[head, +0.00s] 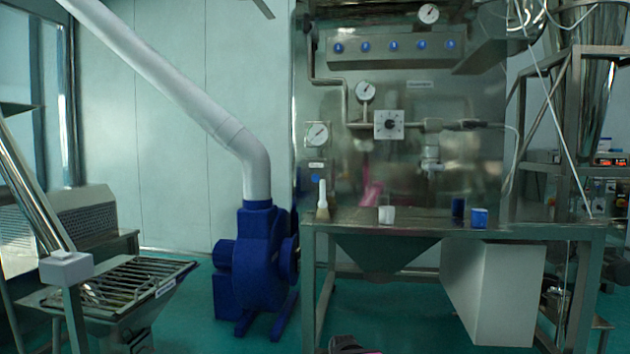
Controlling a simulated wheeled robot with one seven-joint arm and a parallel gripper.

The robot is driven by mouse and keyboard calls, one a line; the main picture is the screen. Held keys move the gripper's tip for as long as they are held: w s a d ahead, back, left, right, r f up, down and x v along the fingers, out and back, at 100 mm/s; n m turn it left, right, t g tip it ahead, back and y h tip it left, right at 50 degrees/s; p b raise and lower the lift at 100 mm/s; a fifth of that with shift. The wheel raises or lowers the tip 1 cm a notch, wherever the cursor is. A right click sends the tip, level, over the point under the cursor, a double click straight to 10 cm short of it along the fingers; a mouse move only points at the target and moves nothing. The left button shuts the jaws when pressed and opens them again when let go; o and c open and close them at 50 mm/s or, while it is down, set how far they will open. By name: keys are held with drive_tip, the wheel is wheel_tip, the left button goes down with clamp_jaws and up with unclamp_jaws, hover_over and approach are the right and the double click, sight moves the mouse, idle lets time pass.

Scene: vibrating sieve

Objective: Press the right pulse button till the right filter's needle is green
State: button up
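A row of several round blue buttons (394,46) sits on a steel bar high on the steel cabinet (470,95). One more blue button (315,179) is low on the cabinet's left side, below a round gauge (317,134). A second gauge (365,90) stands on a pipe at mid height, and a third gauge (428,13) is at the top. Labels are too small to read, so I cannot tell which button or gauge is the right filter's. Needle positions and dial colours are not clear. My gripper's fingers do not show; only a dark piece, likely of my arm, shows at the bottom edge.
A steel table (540,230) fronts the cabinet, with a brush (322,200), a white cup (386,214) and two blue cups (479,218). A blue blower (258,262) with a grey duct stands left of it. A slatted hopper (125,285) is at far left.

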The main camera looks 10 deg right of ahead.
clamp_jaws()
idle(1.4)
